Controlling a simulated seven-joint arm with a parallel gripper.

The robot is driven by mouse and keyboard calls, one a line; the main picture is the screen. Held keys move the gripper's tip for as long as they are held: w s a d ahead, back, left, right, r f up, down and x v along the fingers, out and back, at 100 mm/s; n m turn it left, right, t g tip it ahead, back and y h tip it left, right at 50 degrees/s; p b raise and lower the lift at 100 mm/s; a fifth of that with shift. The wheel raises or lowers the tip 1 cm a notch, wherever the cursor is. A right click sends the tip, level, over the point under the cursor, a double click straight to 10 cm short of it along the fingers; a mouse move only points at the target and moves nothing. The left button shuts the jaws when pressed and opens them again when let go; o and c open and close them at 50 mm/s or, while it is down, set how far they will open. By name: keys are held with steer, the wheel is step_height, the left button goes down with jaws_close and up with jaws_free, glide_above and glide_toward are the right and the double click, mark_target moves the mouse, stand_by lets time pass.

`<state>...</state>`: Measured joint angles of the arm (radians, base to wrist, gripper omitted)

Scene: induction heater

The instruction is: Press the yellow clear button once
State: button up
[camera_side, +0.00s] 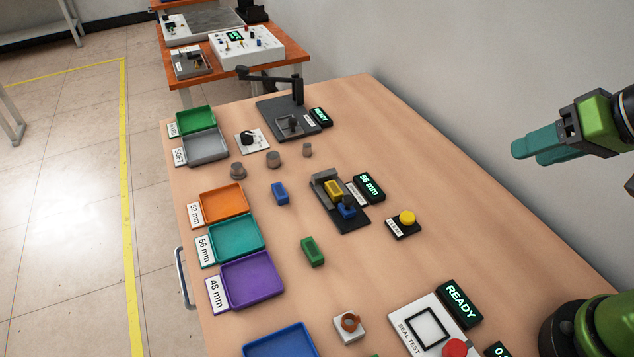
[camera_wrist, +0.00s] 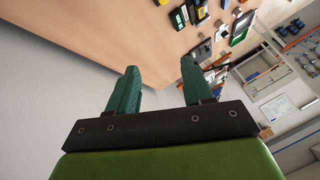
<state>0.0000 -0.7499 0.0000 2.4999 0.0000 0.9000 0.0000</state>
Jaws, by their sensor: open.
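The yellow clear button (camera_side: 407,217) is a round dome on a small black base with a white label, on the right middle of the wooden table in the side view. My gripper (camera_side: 518,152) is at the upper right of the side view, raised above the table and well apart from the button. Its two teal fingers (camera_wrist: 160,80) are spread apart with nothing between them in the wrist view. A small yellow item (camera_wrist: 161,2) shows at the top edge of the wrist view; I cannot tell whether it is the button.
A black gauge fixture (camera_side: 350,223) with a 56 mm display (camera_side: 369,187) stands left of the button. A green block (camera_side: 312,251) lies nearby. A seal tester with a red button (camera_side: 455,347) is at the front. The table right of the button is clear.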

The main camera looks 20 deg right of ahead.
jaws_close()
stand_by(1.5)
